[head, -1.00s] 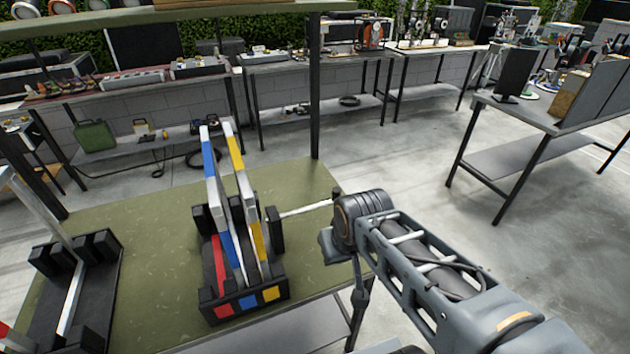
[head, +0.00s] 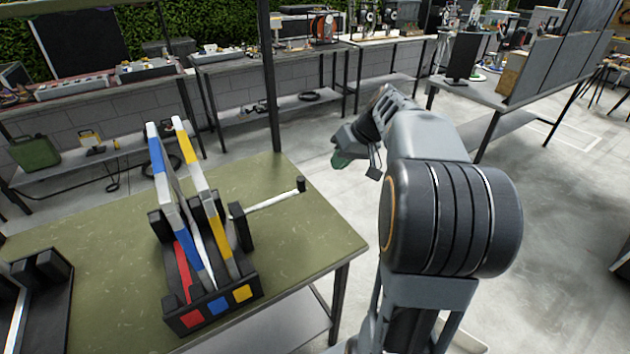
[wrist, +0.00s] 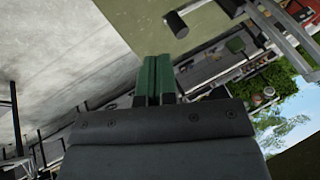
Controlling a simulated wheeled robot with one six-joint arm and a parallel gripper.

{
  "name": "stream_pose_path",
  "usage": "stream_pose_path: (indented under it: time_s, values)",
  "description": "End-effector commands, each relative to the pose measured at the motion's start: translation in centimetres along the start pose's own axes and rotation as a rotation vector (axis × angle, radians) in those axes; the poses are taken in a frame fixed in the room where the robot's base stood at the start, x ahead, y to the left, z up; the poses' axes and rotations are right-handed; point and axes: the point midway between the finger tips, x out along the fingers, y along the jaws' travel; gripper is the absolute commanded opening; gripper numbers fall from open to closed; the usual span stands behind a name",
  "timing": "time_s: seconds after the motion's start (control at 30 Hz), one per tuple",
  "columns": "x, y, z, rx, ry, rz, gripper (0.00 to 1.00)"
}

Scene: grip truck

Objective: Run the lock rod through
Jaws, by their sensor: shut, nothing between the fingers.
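A black rack (head: 212,305) stands on the green-topped table, with red, blue and yellow squares on its front. A blue-and-white bar (head: 157,160) and a yellow-and-white bar (head: 188,160) stand tilted in it. A red strip (head: 183,270) shows in the left slot, with no bar standing there. The white lock rod (head: 272,200) sticks out to the right from a black bracket (head: 240,226) and ends in a black knob (head: 301,185). The knob also shows in the wrist view (wrist: 177,25). My gripper (head: 340,160) is shut and empty, beyond the table's right edge, apart from the knob; its green fingers (wrist: 157,80) touch.
The green tabletop (head: 325,235) is clear around the rod. Another black rack (head: 45,290) with a white bar is at the left edge. A table post (head: 271,90) rises behind the rod. Benches with equipment line the wall; open floor lies to the right.

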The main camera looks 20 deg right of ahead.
Motion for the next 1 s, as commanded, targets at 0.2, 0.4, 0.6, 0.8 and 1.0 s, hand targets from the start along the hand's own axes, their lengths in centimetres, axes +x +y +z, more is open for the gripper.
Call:
stream_pose_path:
  time_s: [0.2, 0.4, 0.6, 0.8, 1.0]
  values:
    - [-1.1, 3.9, -1.8, -0.025, 0.066, -0.061, 0.0]
    - [-1.3, 4.2, -2.0, -0.031, 0.075, -0.068, 0.0]
    - [-1.2, 4.2, -1.9, -0.03, 0.074, -0.067, 0.0]
    - [0.5, 4.0, -2.0, -0.03, 0.071, -0.069, 0.0]
    - [4.1, 3.7, -2.2, -0.03, 0.068, -0.069, 0.0]
